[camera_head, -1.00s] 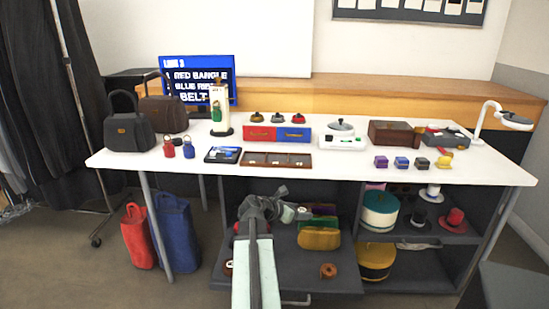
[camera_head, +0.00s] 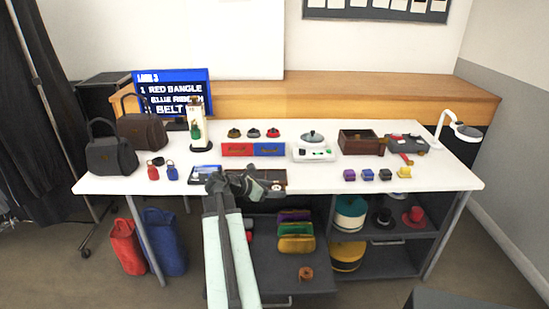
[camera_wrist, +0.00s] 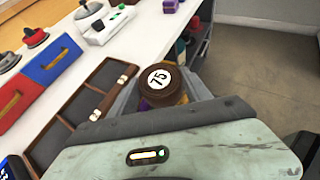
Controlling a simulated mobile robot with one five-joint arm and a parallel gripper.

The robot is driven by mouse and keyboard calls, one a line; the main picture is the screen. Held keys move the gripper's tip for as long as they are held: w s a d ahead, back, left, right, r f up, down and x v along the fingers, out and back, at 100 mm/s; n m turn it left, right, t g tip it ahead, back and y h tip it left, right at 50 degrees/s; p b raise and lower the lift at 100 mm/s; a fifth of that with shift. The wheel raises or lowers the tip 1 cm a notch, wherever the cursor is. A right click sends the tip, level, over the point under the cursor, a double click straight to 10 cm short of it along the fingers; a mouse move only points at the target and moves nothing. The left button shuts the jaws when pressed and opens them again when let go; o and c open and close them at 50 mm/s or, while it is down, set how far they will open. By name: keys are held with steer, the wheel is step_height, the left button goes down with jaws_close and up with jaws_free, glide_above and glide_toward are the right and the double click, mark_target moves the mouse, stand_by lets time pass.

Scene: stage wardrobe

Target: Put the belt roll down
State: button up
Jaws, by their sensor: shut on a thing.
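The belt roll (camera_wrist: 160,84) is a dark brown coil with a white round label reading "75" in the wrist view. My gripper (camera_head: 262,185) is shut on it, with grey fingers on either side of the roll. In the head view, my gripper is at the front edge of the white table (camera_head: 330,180), and the held roll is hard to make out there. A brown compartment tray (camera_wrist: 84,103) lies on the table to the left of the roll in the wrist view. In the head view, my arm partly covers this tray.
Red and blue drawers (camera_head: 253,149), a white scale (camera_head: 313,151) and a brown box (camera_head: 361,142) stand behind. Small coloured blocks (camera_head: 367,175) are on the right. Below, a grey shelf (camera_head: 285,262) holds pouches and another brown roll (camera_head: 306,273).

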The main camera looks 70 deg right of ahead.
steer(key=r, duration=0.1)
steer(key=r+p, duration=0.1)
steer(key=shift+a+r, duration=0.2)
steer(key=shift+r, duration=0.15)
steer(key=shift+d+f, duration=0.2)
steer(key=shift+d, duration=0.1)
steer(key=b, duration=0.2)
glide_above(273, 178)
steer(key=shift+d+f, duration=0.2)
steer(key=shift+f, duration=0.55)
step_height(273, 178, down, 4)
steer(key=b, duration=0.3)
steer(key=shift+b, duration=0.4)
steer(key=shift+s+r, duration=0.1)
steer(key=shift+r, duration=0.2)
steer(key=shift+a+f, duration=0.1)
steer(key=shift+f, duration=0.15)
steer(key=o, duration=1.2)
steer(key=shift+r, duration=0.1)
